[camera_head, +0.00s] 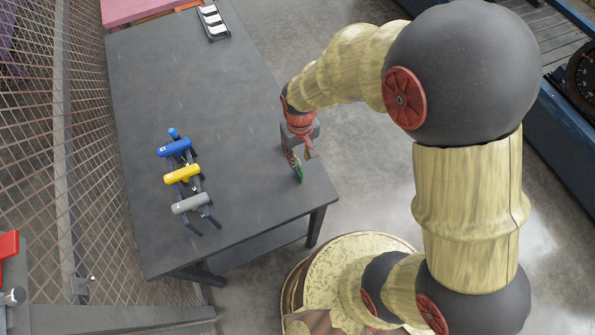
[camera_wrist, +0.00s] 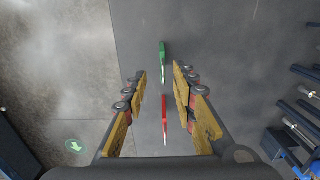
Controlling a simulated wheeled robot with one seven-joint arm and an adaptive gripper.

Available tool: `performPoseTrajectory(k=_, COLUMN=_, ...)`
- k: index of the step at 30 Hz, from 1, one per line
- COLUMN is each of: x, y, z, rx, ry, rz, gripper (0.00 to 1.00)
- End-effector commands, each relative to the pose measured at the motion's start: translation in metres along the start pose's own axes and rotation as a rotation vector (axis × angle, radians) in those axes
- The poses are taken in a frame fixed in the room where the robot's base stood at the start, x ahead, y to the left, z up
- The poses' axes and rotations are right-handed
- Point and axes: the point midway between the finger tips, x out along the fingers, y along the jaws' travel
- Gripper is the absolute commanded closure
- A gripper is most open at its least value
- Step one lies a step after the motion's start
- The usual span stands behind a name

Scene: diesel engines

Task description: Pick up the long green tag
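The green tag (camera_head: 299,173) is near the front right corner of the dark table. In the wrist view the green tag (camera_wrist: 163,56) is a slim upright strip with a pale lower end, just ahead of my fingertips. A similar red tag (camera_wrist: 164,112) shows in line with it, in the gap between my fingers; I cannot make it out in the head view. My gripper (camera_wrist: 161,84) is open, with one finger on each side of that line and nothing gripped. In the head view my gripper (camera_head: 301,155) is low over the table, close to the green tag.
The dark table (camera_head: 240,120) is mostly bare. A rack with blue (camera_head: 174,148), yellow (camera_head: 182,174) and grey (camera_head: 191,204) cylinders stands at its left. A dark tray with white pieces (camera_head: 213,22) lies at the far end. A wire mesh fence (camera_head: 60,120) runs along the left.

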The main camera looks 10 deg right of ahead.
Motion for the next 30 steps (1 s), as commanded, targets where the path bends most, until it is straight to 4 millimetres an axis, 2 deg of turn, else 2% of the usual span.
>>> performPoseTrajectory(k=7, x=0.021, y=-0.002, z=0.003, rx=0.0, ry=-0.002, rz=0.0, gripper=0.73)
performPoseTrajectory(k=15, x=0.057, y=-0.004, z=0.006, rx=0.0, ry=-0.001, rz=0.0, gripper=0.73)
performPoseTrajectory(k=22, x=0.058, y=-0.004, z=0.005, rx=0.001, ry=0.001, rz=0.0, gripper=0.73)
performPoseTrajectory(k=30, x=0.058, y=-0.004, z=0.005, rx=0.001, ry=0.001, rz=0.0, gripper=0.88)
